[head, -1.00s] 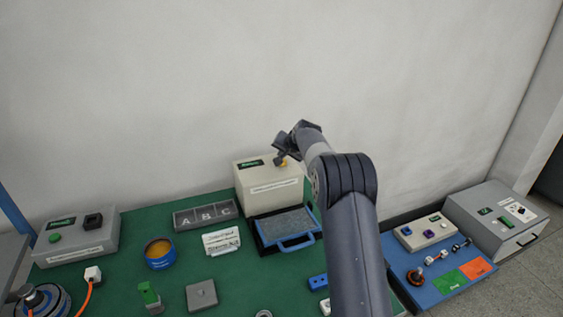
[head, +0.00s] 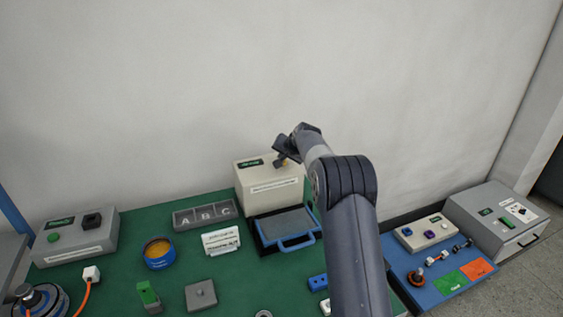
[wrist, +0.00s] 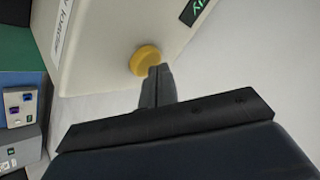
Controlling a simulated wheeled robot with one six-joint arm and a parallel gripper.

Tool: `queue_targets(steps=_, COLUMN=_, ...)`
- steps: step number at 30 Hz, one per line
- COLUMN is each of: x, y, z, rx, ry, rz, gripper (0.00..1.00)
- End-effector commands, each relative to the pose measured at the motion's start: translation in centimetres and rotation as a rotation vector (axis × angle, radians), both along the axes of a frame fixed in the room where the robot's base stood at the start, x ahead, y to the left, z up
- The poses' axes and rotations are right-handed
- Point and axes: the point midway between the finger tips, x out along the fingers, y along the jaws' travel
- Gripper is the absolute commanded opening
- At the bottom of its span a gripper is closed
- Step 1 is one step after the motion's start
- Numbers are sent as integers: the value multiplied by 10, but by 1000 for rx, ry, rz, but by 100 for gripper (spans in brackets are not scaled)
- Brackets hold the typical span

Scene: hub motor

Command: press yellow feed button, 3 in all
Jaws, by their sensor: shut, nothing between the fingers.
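The yellow feed button (wrist: 145,59) is a round knob on top of a cream box, and in the wrist view it sits right at the tips of my gripper (wrist: 155,72). The cream box (head: 258,199) stands at the back of the green table in the head view, with a small dark display with green text (wrist: 193,10) on its top. My gripper (head: 281,161) is shut with nothing between the fingers and points down over the button. I cannot tell whether the fingertips touch the button or are just above it. In the head view my gripper mostly hides the button.
A blue-handled tray (head: 287,229) lies in front of the box. A grey bin marked A B C (head: 203,214) and a white sign (head: 221,241) are to its left. A blue panel (head: 425,292) and grey box (head: 492,216) stand at right. The wall is close behind.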

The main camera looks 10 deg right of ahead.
Motion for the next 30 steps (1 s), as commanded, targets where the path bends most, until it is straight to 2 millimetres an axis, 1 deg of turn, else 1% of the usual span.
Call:
queue_targets(steps=15, x=0, y=0, z=-8, rx=0, ry=1, rz=0, gripper=0)
queue_targets(steps=23, x=0, y=0, z=-7, rx=0, ry=2, rz=1, gripper=0)
queue_targets(steps=30, x=0, y=0, z=2, rx=0, ry=1, rz=0, gripper=0)
